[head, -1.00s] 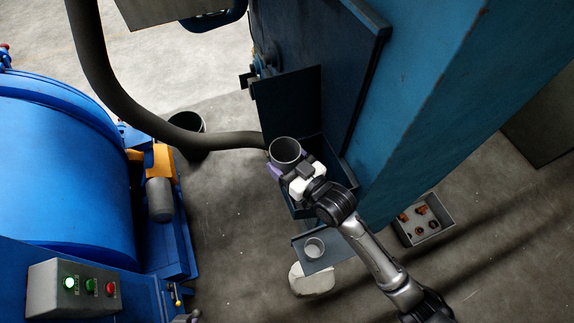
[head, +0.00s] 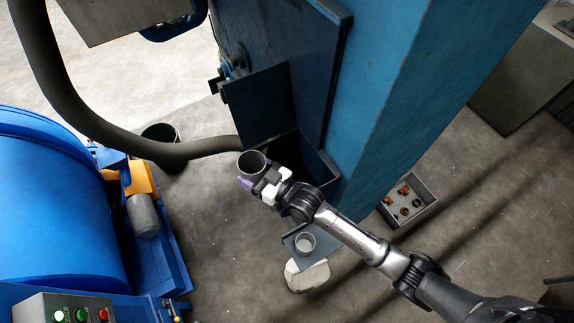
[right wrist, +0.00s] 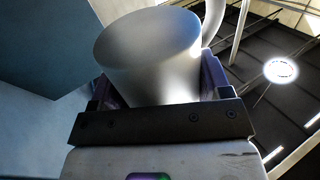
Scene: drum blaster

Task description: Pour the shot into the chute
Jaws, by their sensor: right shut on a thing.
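My right gripper (head: 256,181), with purple fingers, is shut on a grey metal cup (head: 251,164). In the head view the cup's mouth faces up and looks dark inside; I cannot tell whether shot is in it. The right wrist view shows the cup (right wrist: 150,55) between the fingers, close to upright or slightly tilted. The open chute (head: 322,168), a dark blue box at the foot of the blue tower, lies just right of the cup, with a raised plate at its left side. The cup is at the chute's front left edge. My left gripper is not in view.
A smaller cup (head: 305,242) stands on a shelf (head: 325,238) below the chute. A black bucket (head: 163,134), a parts bin (head: 424,190) and a blue drum machine (head: 50,220) stand around.

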